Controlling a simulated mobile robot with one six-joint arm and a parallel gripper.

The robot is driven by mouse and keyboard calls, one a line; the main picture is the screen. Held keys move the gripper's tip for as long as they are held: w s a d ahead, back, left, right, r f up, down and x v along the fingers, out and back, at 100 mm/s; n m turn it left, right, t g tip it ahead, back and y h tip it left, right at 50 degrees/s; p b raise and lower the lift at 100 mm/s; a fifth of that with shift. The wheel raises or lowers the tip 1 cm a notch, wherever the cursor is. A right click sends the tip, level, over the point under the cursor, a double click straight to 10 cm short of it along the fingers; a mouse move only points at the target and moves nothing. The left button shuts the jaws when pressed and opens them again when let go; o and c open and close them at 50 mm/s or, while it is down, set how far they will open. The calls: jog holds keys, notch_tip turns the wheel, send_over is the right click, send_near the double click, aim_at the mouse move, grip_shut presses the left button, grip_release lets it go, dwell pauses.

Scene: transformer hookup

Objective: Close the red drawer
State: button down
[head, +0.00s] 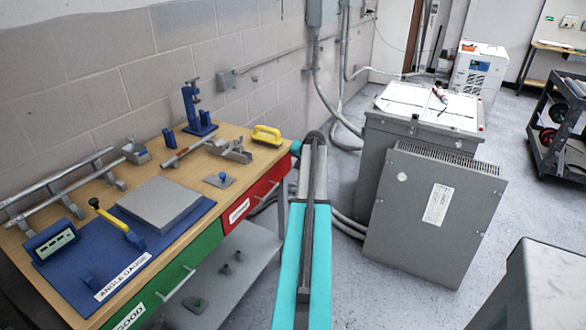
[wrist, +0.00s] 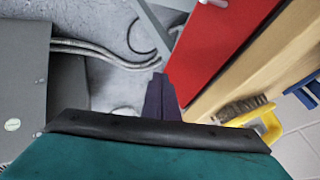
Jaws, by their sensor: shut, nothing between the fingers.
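The red drawer (head: 258,194) is at the far right end of the workbench, under the wooden top, with a white label and a metal handle on its front. In the head view it looks about level with the bench edge; any small gap cannot be told. The red front (wrist: 212,45) also shows in the wrist view, beside the bench's wooden edge. My gripper (wrist: 162,95) is shut and empty, its dark fingers just left of the red front's lower edge. I cannot tell whether they touch it. In the head view my arm hides the fingers.
The workbench top (head: 215,185) holds tools, a grey plate and a yellow-handled brush (head: 267,135). A green drawer (head: 180,272) is left of the red one. A grey transformer cabinet (head: 425,215) stands to the right with conduits behind it.

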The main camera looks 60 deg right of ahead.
jog(key=b+v, duration=0.1)
jog(key=v, duration=0.6)
jog(key=shift+a+r, duration=0.1)
jog(key=shift+a, duration=0.05)
dwell(0.4)
